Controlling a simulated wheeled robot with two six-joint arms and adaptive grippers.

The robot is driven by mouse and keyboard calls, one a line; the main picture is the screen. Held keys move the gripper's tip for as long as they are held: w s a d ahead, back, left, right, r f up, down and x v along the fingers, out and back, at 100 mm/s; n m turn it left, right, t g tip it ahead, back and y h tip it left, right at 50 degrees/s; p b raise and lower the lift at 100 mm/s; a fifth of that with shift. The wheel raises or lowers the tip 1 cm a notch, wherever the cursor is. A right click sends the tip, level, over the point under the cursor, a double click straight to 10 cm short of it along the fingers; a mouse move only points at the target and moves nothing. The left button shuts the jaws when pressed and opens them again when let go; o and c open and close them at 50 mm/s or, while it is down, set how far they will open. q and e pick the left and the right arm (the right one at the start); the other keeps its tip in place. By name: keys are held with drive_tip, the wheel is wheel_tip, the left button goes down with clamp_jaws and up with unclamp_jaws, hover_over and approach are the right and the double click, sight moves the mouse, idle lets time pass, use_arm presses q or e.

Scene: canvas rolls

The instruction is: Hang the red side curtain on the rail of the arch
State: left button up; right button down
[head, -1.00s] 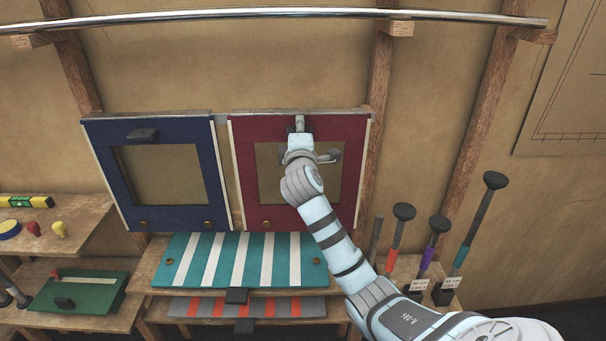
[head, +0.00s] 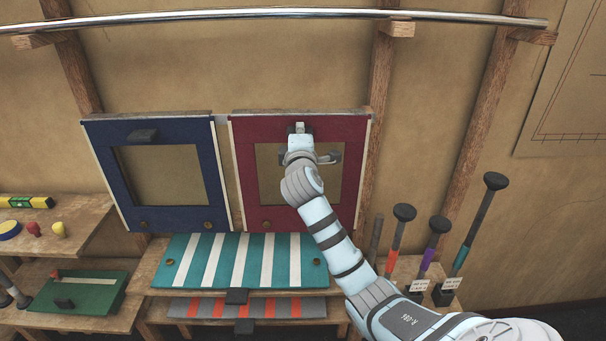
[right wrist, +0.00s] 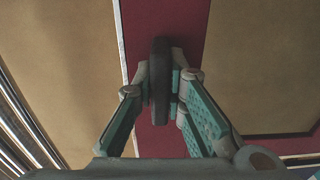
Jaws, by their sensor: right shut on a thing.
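The red side curtain (head: 248,180) is a dark red framed panel with a large opening in its middle. It stands upright beside the blue panel, below the rail (head: 230,14). The rail is a shiny metal bar across the top of the head view. My right gripper (head: 299,130) is at the top middle of the red curtain. In the right wrist view, the gripper (right wrist: 161,90) is shut on the curtain's dark handle (right wrist: 160,65), with red cloth (right wrist: 179,20) behind it. My arm hides part of the curtain's lower right. My left gripper is not in view.
A blue panel (head: 110,170) stands to the left. A teal striped panel (head: 225,260) and a grey-orange one (head: 280,307) lie on shelves below. Several upright tools with black knobs, one purple (head: 428,258), stand at right. Wooden posts (head: 483,120) run behind. The wall between curtain and rail is clear.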

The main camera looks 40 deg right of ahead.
sight(300, 116)
idle(0.4)
drive_tip(key=shift+r+p, duration=0.95)
drive_tip(key=shift+p, duration=0.3)
drive_tip(key=shift+r+p, duration=0.4)
drive_tip(key=shift+r, duration=0.3)
drive_tip(key=shift+a, duration=0.1)
drive_tip(key=shift+s+a+f, duration=0.1)
drive_tip(key=shift+s+a, duration=0.1)
drive_tip(key=shift+s, duration=0.1)
drive_tip(key=v, duration=1.2)
drive_tip(key=shift+a, duration=0.1)
